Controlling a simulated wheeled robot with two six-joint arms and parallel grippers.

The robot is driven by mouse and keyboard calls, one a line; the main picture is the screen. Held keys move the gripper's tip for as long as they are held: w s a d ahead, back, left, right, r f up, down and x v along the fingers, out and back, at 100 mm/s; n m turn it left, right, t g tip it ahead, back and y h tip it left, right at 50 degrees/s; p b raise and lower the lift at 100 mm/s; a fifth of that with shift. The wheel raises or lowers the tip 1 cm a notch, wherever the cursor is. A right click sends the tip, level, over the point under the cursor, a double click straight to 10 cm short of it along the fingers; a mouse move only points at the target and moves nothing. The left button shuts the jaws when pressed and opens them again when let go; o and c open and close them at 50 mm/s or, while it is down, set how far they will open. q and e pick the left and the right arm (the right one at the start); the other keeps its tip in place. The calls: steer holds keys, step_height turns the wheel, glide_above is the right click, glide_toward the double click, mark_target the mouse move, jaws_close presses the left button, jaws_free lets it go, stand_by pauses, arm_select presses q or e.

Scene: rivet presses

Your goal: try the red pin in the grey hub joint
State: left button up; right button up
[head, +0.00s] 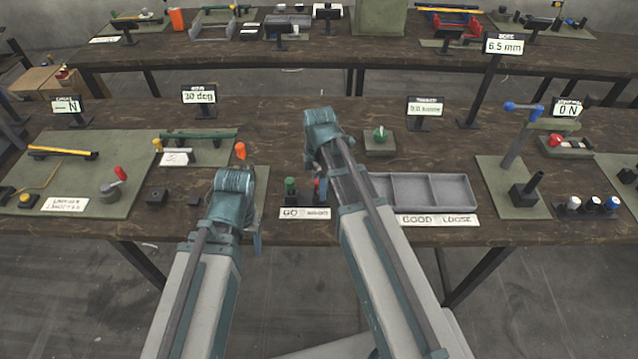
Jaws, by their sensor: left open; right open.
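A small red-topped pin (318,184) stands beside a green-topped one (291,186) behind the GO label, partly hidden by my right arm. A grey round hub (110,191) with a red-ended lever (120,173) lies on the left green mat; I cannot tell for sure that it is the hub joint. My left gripper (256,238) hangs near the table's front edge, right of the black blocks, apart from the hub; its fingertips are hardly visible. My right gripper (318,142) is over the table behind the pins, mostly hidden by its own wrist. Both are open, with nothing seen in them.
A grey divided tray (425,190) sits behind the GOOD and LOOSE labels. A green knob box (380,141) is behind it. Two black blocks (157,197) stand left of my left arm. A press (520,170) stands at right.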

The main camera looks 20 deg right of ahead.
steer(key=shift+r, duration=0.15)
step_height(320, 180, up, 14)
steer(key=p, duration=1.3)
steer(key=shift+f+p, duration=0.2)
steer(key=shift+p, duration=0.2)
steer(key=s+a+f+m+b, duration=0.2)
steer(key=s+a+m, duration=0.3)
steer(key=s+m, duration=0.2)
steer(key=s+a+f+m+h+b, duration=0.1)
steer(key=s+a+f+m+b, duration=0.2)
steer(key=s+a+m, duration=0.2)
steer(key=shift+s+a+m, duration=0.25)
steer(key=shift+s+m, duration=0.75)
steer(key=shift+s, duration=0.15)
